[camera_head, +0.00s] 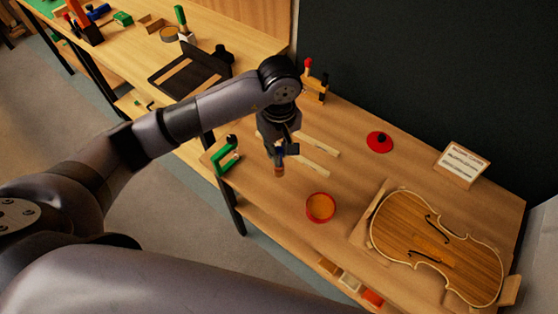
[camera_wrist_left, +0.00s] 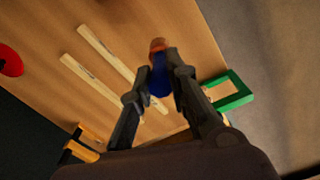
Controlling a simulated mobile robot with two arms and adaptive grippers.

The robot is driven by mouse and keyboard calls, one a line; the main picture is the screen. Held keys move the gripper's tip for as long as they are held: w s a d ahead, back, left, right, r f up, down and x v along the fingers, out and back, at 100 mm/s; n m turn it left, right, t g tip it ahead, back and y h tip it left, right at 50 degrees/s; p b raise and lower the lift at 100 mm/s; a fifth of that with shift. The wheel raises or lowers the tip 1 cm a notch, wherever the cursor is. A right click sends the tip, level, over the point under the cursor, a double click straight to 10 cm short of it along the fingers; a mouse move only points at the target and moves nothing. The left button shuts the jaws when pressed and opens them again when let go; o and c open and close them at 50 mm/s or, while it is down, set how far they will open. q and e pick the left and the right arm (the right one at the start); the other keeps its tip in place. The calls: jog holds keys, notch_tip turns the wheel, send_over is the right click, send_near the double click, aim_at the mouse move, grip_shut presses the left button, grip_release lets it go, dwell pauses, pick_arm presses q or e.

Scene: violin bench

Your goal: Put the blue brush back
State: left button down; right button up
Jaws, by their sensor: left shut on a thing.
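My left gripper (camera_head: 280,152) is shut on the blue brush and holds it above the workbench. In the left wrist view, the blue brush (camera_wrist_left: 160,83) sits between the fingertips (camera_wrist_left: 159,74), with its orange-brown end pointing away from the gripper. In the head view only its reddish lower end (camera_head: 279,170) shows clearly; the fingers hide much of the rest. A yellow and black holder (camera_head: 315,88) with a red-topped piece stands at the bench's back edge, behind the gripper. It partly shows in the wrist view (camera_wrist_left: 82,143). My right gripper is not in view.
A red pot (camera_head: 320,208) with orange contents stands right of the gripper. Two pale wooden strips (camera_head: 318,143) lie behind it. A red lid (camera_head: 379,141), a card (camera_head: 461,164) and a violin body (camera_head: 440,245) are further right.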

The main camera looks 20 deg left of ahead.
pick_arm(q)
notch_tip(320, 180, down, 2)
notch_tip(320, 180, down, 4)
jog(key=shift+f+p, duration=0.25)
jog(key=shift+p, duration=0.4)
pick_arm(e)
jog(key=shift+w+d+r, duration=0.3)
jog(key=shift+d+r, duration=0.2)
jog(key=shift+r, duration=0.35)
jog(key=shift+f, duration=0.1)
pick_arm(q)
jog(key=shift+f, duration=0.2)
jog(key=c, duration=1.5)
grip_release()
jog(key=shift+c, duration=0.2)
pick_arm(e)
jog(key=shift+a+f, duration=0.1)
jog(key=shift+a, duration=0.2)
pick_arm(q)
jog(key=shift+r, duration=0.15)
